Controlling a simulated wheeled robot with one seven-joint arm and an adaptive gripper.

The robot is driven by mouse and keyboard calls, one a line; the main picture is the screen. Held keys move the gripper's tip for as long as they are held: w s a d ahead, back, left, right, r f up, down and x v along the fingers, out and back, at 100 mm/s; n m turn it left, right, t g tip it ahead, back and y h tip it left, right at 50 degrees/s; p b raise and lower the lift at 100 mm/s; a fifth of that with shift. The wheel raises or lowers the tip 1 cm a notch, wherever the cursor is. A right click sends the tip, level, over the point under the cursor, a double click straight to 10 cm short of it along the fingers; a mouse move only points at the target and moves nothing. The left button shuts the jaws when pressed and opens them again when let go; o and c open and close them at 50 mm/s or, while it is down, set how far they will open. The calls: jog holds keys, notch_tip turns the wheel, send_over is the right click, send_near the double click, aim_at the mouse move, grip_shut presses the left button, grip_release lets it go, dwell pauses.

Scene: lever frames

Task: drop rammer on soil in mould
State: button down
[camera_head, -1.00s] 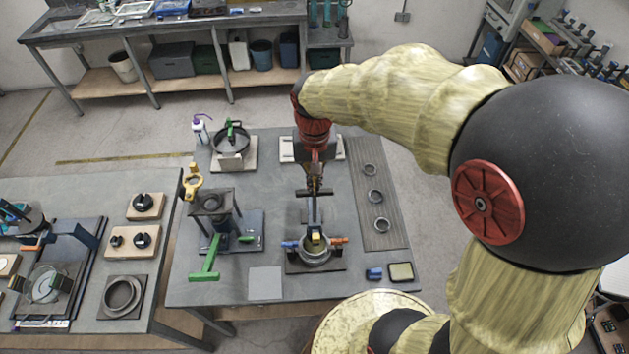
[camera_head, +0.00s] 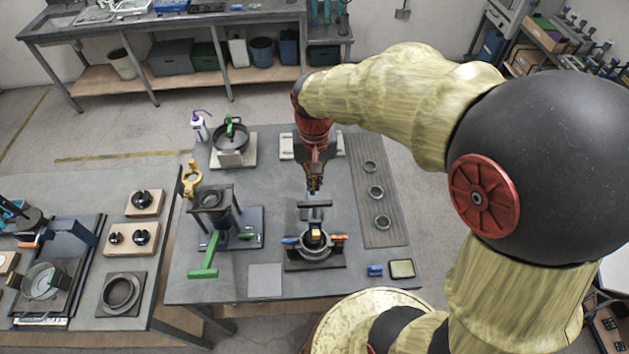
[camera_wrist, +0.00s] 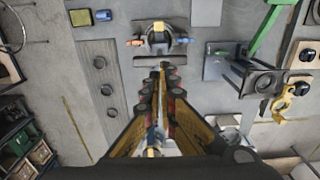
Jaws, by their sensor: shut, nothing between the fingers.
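The rammer's grey crossbar handle (camera_head: 313,204) stands in the middle of the table, above the mould (camera_head: 315,247). Its yellow and black lower part (camera_head: 315,237) sits at the mould's opening. The mould has a blue clamp on its left and an orange one on its right. My gripper (camera_head: 315,185) is shut and empty, pointing down just above the handle, with a small gap. In the wrist view the closed fingertips (camera_wrist: 163,68) are near the crossbar (camera_wrist: 153,62), with the mould (camera_wrist: 157,42) beyond. The soil is hidden inside the mould.
Left of the mould stands a device with a green lever (camera_head: 205,258). A grey mat with several rings (camera_head: 381,222) lies to the right. A flat grey plate (camera_head: 265,279) and a small tray (camera_head: 401,269) lie near the front edge.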

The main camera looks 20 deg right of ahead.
notch_tip(320, 180, up, 7)
jog(key=p, duration=0.4)
jog(key=c, duration=2.6)
grip_release()
